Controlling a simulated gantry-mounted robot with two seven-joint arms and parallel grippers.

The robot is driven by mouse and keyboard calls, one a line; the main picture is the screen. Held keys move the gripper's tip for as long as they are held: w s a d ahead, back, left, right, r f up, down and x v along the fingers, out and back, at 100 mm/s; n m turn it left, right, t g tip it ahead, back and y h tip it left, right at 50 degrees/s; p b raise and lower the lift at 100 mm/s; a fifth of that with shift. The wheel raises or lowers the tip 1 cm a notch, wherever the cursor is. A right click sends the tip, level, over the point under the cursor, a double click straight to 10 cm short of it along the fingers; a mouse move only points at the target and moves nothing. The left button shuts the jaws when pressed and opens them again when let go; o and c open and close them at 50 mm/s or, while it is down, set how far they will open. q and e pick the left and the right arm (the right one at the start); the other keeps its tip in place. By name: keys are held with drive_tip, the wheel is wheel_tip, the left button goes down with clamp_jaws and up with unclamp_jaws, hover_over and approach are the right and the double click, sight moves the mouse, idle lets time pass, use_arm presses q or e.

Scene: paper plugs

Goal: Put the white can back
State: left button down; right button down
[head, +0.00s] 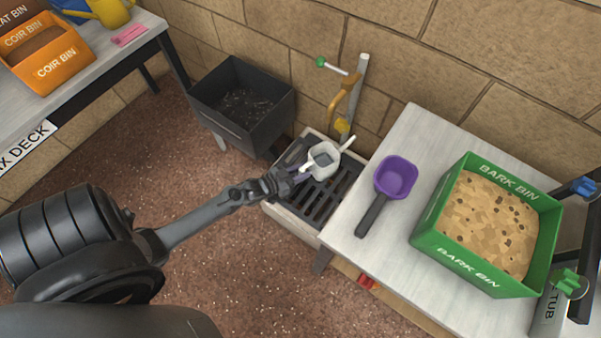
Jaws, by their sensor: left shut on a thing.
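The white can (323,159) is a small open-topped can with a thin spout pointing up and right. It is over the slotted drain grate (322,202), in front of the wall tap. My left gripper (294,178) reaches in from the left and is shut on the can at its left, handle side. The gripper hides part of the handle. I cannot tell whether the can's base touches the grate. My right gripper is not in view.
A brass tap (343,104) stands behind the can. A black bin (243,103) is at the back left. On the right table (405,235) are a purple scoop (396,177) and a green bark bin (430,232). The left table (92,67) holds an orange coir bin (57,69) and a yellow can (112,12).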

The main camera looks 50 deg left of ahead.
use_arm(q)
drive_tip(key=shift+r, duration=0.1)
drive_tip(key=c, duration=0.8)
unclamp_jaws()
drive_tip(key=shift+f, duration=0.2)
drive_tip(key=shift+c, duration=0.2)
drive_tip(key=shift+r, duration=0.1)
